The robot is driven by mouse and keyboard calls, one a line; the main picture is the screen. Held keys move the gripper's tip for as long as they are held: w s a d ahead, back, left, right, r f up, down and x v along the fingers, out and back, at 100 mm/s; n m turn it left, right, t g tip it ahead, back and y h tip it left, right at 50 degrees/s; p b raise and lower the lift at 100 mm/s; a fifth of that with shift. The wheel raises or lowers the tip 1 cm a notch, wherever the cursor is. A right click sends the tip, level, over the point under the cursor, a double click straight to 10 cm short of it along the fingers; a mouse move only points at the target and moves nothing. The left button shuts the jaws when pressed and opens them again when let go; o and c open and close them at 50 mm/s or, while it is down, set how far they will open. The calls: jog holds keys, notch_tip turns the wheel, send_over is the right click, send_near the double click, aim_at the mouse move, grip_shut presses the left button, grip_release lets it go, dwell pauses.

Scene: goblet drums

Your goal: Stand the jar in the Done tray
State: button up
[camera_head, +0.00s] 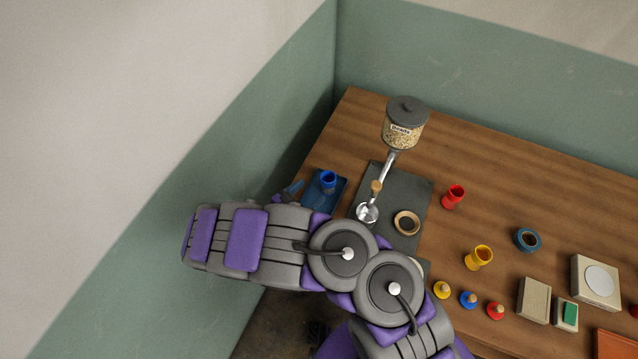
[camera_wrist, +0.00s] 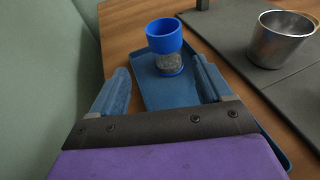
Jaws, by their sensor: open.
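The jar (camera_head: 328,180), a small vessel with a blue cup-shaped top, stands upright in a blue tray (camera_head: 324,205). In the wrist view the jar (camera_wrist: 165,38) has a clear lower part with greyish contents. It stands on the floor of the tray (camera_wrist: 155,98), towards its far end. No Done label is readable on the tray. My gripper (camera_wrist: 162,66) is open, with its blue fingers apart and the jar in the gap just beyond the tips, not clamped. In the head view my gripper (camera_head: 291,190) is at the tray's left, partly hidden by my arm.
A ring (camera_head: 406,222) lies there too. Red (camera_head: 453,197) and yellow (camera_head: 479,257) vessels stand farther right. A green wall (camera_wrist: 45,80) is close on the left.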

jog(key=shift+v, duration=1.15)
jog(key=shift+s+d+r, duration=0.25)
jog(key=shift+s+r, duration=0.05)
jog(key=shift+s, duration=0.1)
jog(key=shift+a, duration=0.15)
jog(key=shift+a+f, duration=0.1)
jog(key=shift+a, duration=0.15)
jog(key=shift+d, duration=0.1)
